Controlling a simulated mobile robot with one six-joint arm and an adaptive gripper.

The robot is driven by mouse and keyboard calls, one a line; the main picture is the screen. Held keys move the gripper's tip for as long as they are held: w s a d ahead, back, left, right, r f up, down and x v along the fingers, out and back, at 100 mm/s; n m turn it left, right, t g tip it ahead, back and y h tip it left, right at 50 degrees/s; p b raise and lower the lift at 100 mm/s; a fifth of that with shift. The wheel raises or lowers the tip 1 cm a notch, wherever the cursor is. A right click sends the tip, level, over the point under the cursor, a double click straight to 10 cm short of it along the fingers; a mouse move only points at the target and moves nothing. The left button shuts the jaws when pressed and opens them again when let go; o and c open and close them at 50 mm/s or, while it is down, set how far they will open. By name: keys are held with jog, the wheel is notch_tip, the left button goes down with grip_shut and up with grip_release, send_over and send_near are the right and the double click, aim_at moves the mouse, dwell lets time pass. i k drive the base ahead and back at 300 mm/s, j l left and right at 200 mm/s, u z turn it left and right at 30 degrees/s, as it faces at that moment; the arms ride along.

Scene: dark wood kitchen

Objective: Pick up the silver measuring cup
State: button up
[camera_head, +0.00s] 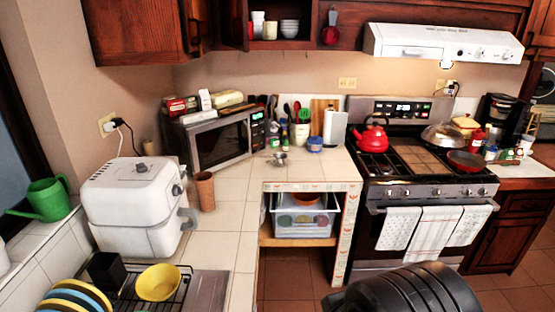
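A small silver cup (280,158), which looks like the measuring cup, sits on the white tiled counter (232,215). It is right of the microwave (217,142) and in front of the utensils and jars at the back. It is small in the picture, so its handle is hard to make out. Nothing touches it from above. My gripper does not show in this view.
A white appliance (132,208) and a brown cup (205,191) stand on the left counter. A blue-lidded jar (315,145) is right of the silver cup. A red kettle (372,137) sits on the stove (425,190). The counter in front of the silver cup is clear.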

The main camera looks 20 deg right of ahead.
aim_at(281, 163)
jog(key=i+l, duration=0.3)
jog(key=i, duration=0.15)
jog(key=i+l+z, duration=0.1)
jog(key=i+l, duration=0.55)
jog(key=i, duration=0.25)
jog(key=i+l+z, duration=0.15)
jog(key=i+l, duration=0.15)
jog(key=i, duration=0.15)
jog(key=i+l, duration=0.2)
jog(key=i, duration=0.25)
jog(key=i+l+z, duration=0.1)
jog(key=i+l, duration=0.15)
jog(key=i, duration=0.2)
